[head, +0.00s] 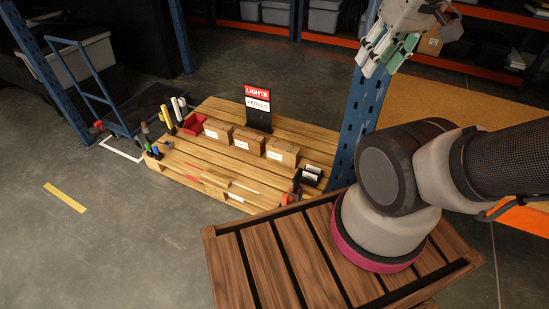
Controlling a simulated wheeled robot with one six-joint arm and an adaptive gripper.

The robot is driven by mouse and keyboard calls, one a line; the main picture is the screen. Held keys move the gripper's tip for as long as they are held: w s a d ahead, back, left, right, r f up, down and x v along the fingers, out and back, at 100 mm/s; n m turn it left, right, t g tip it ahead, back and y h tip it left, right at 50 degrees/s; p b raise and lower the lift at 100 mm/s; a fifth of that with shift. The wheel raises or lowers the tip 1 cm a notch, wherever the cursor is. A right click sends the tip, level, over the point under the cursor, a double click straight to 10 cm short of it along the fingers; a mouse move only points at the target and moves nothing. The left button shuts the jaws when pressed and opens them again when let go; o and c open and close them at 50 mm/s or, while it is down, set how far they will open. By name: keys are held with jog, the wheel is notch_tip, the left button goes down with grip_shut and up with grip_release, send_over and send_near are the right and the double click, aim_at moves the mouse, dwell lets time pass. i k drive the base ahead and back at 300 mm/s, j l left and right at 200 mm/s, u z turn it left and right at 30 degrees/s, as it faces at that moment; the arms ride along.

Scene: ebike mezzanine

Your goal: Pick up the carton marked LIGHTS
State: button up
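Three small brown cartons with white labels stand in a row on a light wooden pallet (215,168): a left one (217,131), a middle one (248,140) and a right one (282,152). The print on their labels is too small to read. A black sign board (257,109) behind them reads LIGHTS on a red panel above PEDALS on a white panel. My gripper (383,57) is at the upper right, raised in front of a blue post and well away from the cartons. Its teal-padded fingers look apart, with nothing between them.
A red bin (194,123), several upright bottles or tubes, and some tools share the pallet. A blue rack post (358,115) rises at the pallet's right. A blue trolley (112,115) stands at the left. The grey floor (110,235) in front is open.

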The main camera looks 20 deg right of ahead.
aim_at(252, 143)
jog(key=j+z, duration=0.1)
jog(key=z, duration=0.45)
jog(key=i+j+z, duration=0.1)
jog(key=j+z, duration=0.25)
jog(key=j, duration=0.3)
jog(key=j+z, duration=0.35)
jog(key=j, duration=0.25)
jog(key=j+z, duration=0.15)
jog(key=j, duration=1.1)
jog(key=k+j+z, duration=0.1)
jog(key=j, duration=1.15)
jog(key=i+j, duration=0.15)
jog(key=j, duration=0.15)
jog(key=i+j, duration=0.1)
jog(key=j, duration=0.2)
jog(key=i, duration=0.6)
